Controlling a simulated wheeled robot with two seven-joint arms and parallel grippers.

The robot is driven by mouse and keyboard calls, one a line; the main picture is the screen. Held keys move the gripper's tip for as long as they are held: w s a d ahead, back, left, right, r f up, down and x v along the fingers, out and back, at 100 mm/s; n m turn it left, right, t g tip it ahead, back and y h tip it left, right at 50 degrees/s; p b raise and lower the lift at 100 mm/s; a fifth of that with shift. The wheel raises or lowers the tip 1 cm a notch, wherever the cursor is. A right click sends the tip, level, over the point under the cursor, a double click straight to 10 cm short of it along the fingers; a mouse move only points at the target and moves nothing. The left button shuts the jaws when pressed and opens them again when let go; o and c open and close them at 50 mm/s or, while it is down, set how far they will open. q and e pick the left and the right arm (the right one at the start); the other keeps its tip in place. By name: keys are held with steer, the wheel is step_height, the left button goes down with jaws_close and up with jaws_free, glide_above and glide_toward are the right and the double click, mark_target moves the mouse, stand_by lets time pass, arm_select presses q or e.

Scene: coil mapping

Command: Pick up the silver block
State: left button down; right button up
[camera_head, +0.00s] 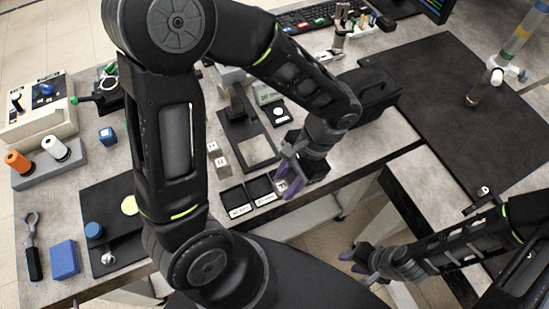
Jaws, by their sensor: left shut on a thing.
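My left gripper (287,178) has purple fingertips and hangs just right of two small black labelled trays (236,211), above the table's front edge. It is shut on a small silver block (281,186), which is mostly hidden by the fingers; only a light sliver shows. My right gripper (356,266) is low at the right, off the table's front edge, with its fingers apart and nothing seen between them.
Two small light blocks with numbers (220,166) stand left of a black stand with a pale plate (257,150). A black case (372,95) lies behind my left gripper. A dark mat (440,75) covers the right. A blue box (64,259) sits at the left.

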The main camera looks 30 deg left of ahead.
arm_select(q)
steer(key=shift+s+d, duration=0.8)
steer(key=shift+d, duration=0.35)
steer(key=w+a+r+m, duration=0.2)
steer(key=w+a, duration=0.1)
steer(key=w, duration=0.6)
steer(key=w+a+r+m+t+y, duration=0.1)
steer(key=w+a+r, duration=0.1)
steer(key=w, duration=0.8)
steer(key=shift+w+a+r+m, duration=0.3)
steer(key=shift+a+r+m, duration=0.1)
steer(key=shift+a, duration=0.4)
steer(key=shift+f, duration=0.1)
